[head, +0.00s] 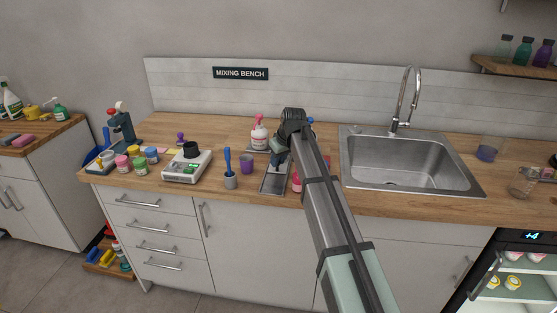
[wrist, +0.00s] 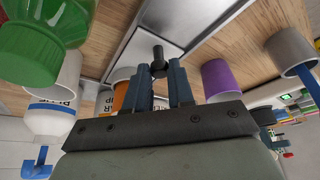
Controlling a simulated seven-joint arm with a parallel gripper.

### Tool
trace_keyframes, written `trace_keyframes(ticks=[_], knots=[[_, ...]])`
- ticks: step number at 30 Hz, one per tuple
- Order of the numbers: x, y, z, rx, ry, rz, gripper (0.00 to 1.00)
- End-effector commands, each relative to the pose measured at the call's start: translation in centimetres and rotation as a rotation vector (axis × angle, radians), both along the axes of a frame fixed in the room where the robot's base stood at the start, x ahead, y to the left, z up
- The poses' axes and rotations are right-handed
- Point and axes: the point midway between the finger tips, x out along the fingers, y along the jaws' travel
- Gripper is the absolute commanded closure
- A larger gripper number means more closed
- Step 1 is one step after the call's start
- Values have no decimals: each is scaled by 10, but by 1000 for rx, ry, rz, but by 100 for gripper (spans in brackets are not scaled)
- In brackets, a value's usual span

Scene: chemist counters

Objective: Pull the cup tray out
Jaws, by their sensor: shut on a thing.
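The cup tray is a flat silver-grey piece with a dark recessed strip, set in the wooden counter. It shows in the head view (head: 272,184) and at the top of the wrist view (wrist: 213,18). A black knob (wrist: 158,60) stands at the tray in the wrist view. My gripper (wrist: 161,75) has its two blue-grey fingers close together at this knob, shut on it. In the head view my gripper (head: 280,152) reaches down over the back of the tray, and my arm hides the tray's right side.
A purple cup (head: 247,164) and a grey cup with a blue pestle (head: 230,180) stand close left of the tray. A white bottle with a pink top (head: 259,137) stands behind. A pink item (head: 296,182) is right beside my arm. The sink (head: 410,165) lies further right.

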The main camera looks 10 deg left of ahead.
Motion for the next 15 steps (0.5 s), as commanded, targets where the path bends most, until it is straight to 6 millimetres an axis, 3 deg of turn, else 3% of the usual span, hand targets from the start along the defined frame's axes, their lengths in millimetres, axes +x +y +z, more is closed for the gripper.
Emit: trace_keyframes(ticks=[4,7,15], knots=[[-7,-1,0,-1,-1,0,100],[-23,-1,0,-1,-1,0,100],[-97,-2,-1,-1,0,2,100]])
